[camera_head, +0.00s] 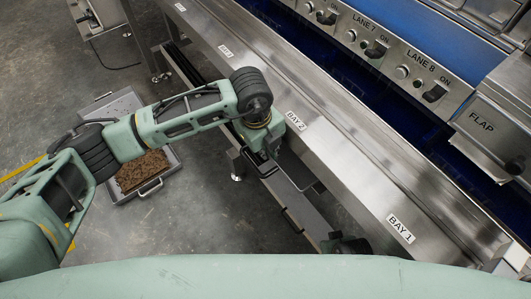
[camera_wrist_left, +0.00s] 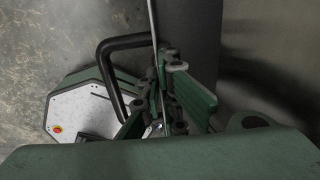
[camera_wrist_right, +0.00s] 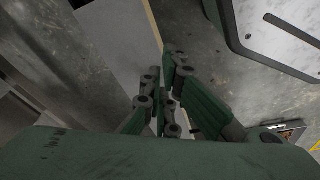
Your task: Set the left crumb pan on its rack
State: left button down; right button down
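A grey metal pan (camera_head: 172,157) with brown crumbs and a wire handle lies on the floor at left in the head view, partly hidden by my left arm. My left gripper (camera_head: 266,152) is at the machine's front edge below the BAY 2 label. In the left wrist view, its fingers (camera_wrist_left: 168,66) are beside a black bent handle (camera_wrist_left: 122,42) and a thin metal edge; I cannot tell whether they grip either. A dark flat plate (camera_head: 297,170) is beside this gripper.
The steel machine front (camera_head: 345,170) runs diagonally, with BAY labels (camera_head: 401,229). Under it is a dark rail with another black handle (camera_head: 292,220). A grey stand (camera_head: 98,14) is at the upper left. Bare concrete floor (camera_head: 125,245) lies around the pan.

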pick_arm(q)
jog(key=shift+f, duration=0.7)
pick_arm(e)
jog(key=shift+w+r, duration=0.1)
jog(key=shift+r, duration=0.1)
pick_arm(q)
jog(key=shift+f, duration=0.25)
pick_arm(e)
jog(key=shift+w+r, duration=0.15)
jog(key=shift+r, duration=0.2)
jog(key=shift+w+r, duration=0.2)
jog(key=shift+s+f, duration=0.2)
jog(key=shift+s, duration=0.05)
pick_arm(q)
jog(key=c, duration=2)
grip_release()
pick_arm(e)
jog(key=shift+r, duration=0.15)
